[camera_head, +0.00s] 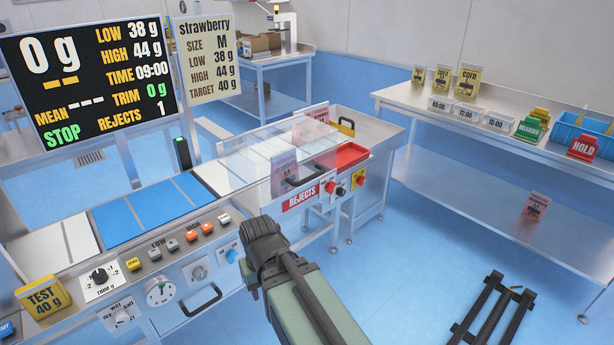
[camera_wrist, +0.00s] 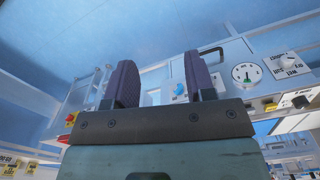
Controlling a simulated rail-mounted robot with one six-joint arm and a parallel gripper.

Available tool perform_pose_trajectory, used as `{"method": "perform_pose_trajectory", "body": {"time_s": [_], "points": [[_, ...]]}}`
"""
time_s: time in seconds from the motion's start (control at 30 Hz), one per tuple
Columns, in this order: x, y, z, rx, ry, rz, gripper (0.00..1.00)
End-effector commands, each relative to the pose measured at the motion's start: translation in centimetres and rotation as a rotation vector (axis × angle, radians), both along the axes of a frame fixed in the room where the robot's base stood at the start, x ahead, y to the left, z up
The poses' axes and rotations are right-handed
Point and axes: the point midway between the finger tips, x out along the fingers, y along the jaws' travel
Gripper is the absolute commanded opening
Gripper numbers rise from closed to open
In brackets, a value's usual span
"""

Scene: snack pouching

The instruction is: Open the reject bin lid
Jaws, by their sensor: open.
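The reject section, labelled REJECTS (camera_head: 301,198), is at the front right of the conveyor machine in the head view. A black handle (camera_head: 303,184) sits above the label, at the edge of a clear cover (camera_head: 250,150). I see no raised lid, but I cannot tell where the lid's outline runs. My gripper (camera_wrist: 160,68) is open and empty in the wrist view, its two dark fingers apart. The machine's front panel (camera_wrist: 223,85) shows behind them. In the head view my arm is in front of the machine, below the REJECTS label; its fingers cannot be made out.
A steel table (camera_head: 455,125) with signs and a blue crate (camera_head: 580,133) stands at right.

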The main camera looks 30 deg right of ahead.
Motion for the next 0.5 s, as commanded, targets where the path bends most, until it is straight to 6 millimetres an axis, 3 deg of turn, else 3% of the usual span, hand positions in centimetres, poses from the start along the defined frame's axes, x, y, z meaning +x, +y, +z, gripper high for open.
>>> {"method": "perform_pose_trajectory", "body": {"time_s": [0.03, 0.1, 0.17, 0.27, 0.3, 0.4, 0.5], "points": [[1.2, -3.2, -2.3, 0.004, 0.0, -0.074, 0.44], [4.0, -8.2, -4.5, 0.079, -0.019, -0.2, 0.44], [7.1, -13.1, -6.1, 0.204, -0.07, -0.325, 0.44], [12.4, -22.3, -7.0, 0.468, -0.215, -0.532, 0.44], [14.4, -26.6, -6.7, 0.588, -0.294, -0.613, 0.44], [17.9, -35.2, -3.8, 0.864, -0.489, -0.751, 0.44], [20.8, -38.8, 0.0, 1.08, -0.616, -0.799, 0.44]]}}
